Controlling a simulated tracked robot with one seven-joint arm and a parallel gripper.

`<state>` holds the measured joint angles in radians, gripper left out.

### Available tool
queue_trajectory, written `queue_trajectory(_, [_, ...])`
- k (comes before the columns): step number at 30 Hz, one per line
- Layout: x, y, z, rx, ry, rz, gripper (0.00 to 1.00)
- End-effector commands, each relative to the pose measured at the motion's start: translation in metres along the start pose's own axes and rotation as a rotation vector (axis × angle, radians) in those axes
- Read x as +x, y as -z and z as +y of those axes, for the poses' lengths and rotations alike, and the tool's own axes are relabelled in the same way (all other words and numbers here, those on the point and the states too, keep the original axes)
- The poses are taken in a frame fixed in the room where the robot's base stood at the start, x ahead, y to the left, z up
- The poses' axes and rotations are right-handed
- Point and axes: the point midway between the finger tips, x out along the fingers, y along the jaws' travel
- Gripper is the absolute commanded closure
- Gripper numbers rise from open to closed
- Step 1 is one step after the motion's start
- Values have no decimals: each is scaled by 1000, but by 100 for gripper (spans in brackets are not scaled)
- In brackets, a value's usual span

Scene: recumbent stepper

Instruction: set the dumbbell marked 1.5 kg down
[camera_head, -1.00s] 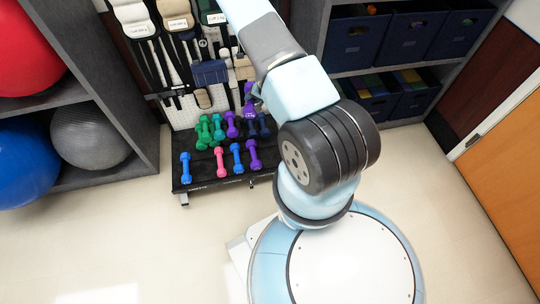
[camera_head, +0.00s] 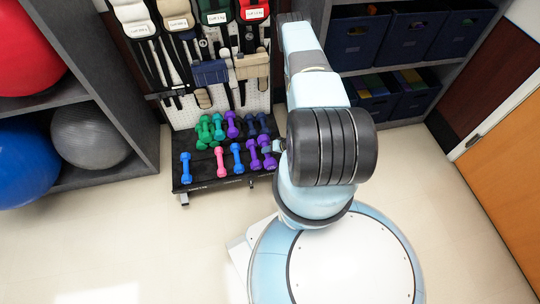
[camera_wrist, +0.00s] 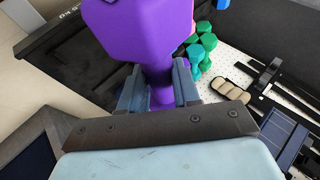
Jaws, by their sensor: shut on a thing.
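A purple dumbbell (camera_wrist: 140,30) is between the two fingers of my gripper (camera_wrist: 160,88) in the wrist view, its large hexagonal head toward the camera. The fingers are shut on its handle. In the head view the held dumbbell (camera_head: 268,157) is at the right end of the black dumbbell rack (camera_head: 210,184), beside another purple dumbbell in the front row. My gripper (camera_head: 277,147) is at its right side, partly hidden by my arm. I cannot tell whether the dumbbell touches the rack. No weight mark is readable on it.
The rack holds several dumbbells: blue (camera_head: 186,168), pink (camera_head: 221,162), green (camera_head: 204,132) and purple. A pegboard with hanging straps (camera_head: 210,72) stands behind. Shelves with dark bins (camera_head: 357,40) are at the right, exercise balls (camera_head: 88,137) at the left. Open floor lies in front.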

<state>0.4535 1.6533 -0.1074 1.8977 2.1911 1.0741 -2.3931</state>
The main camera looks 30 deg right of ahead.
Motion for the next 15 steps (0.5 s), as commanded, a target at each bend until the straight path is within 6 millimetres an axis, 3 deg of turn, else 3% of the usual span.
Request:
queue_trajectory(4, [10,-24,6,8,8,4,100])
queue_trajectory(9, [17,-37,9,12,10,9,100])
queue_trajectory(15, [25,-29,17,11,9,14,100])
